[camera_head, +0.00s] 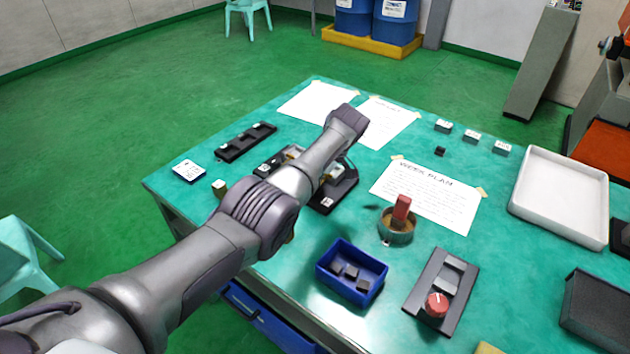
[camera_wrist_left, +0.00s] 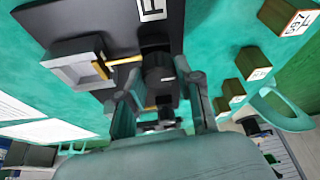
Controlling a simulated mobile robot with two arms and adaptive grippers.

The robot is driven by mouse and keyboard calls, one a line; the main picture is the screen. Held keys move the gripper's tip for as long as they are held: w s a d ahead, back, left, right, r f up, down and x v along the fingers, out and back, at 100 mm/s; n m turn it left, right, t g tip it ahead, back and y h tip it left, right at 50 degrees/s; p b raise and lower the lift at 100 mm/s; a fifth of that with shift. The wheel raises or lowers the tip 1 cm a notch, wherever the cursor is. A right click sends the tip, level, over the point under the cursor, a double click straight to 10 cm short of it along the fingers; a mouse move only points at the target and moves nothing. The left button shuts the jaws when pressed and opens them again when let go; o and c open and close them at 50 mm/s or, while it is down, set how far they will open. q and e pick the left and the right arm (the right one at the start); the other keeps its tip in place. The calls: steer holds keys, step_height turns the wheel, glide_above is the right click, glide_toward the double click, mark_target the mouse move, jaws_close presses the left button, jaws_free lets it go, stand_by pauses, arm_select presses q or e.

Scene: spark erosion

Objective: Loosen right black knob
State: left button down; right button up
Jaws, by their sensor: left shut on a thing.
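The black fixture plate (camera_head: 347,192) lies on the green table, largely covered by my left arm in the head view. In the left wrist view the plate (camera_wrist_left: 112,25) carries a white label and a grey metal block with brass-coloured rods. My left gripper (camera_wrist_left: 158,100) is shut on a dark knob (camera_wrist_left: 160,70) beside the block; the fingers stand on both sides of it. I cannot tell whether the knob has turned. My left gripper is hidden behind its arm in the head view. My right gripper is not in view.
A blue bin (camera_head: 350,272) with dark pieces, a round holder (camera_head: 396,232) with a red block, and a dark plate with a red knob (camera_head: 437,304) stand in front. Paper sheets (camera_head: 430,194) lie behind. A white tray (camera_head: 562,196) is at the right. Small labelled blocks (camera_wrist_left: 253,63) stand nearby.

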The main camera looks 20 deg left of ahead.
arm_select(q)
steer(key=c, duration=0.8)
jaws_free()
steer(key=shift+o, duration=0.2)
steer(key=v, duration=1.2)
steer(key=shift+a, duration=0.1)
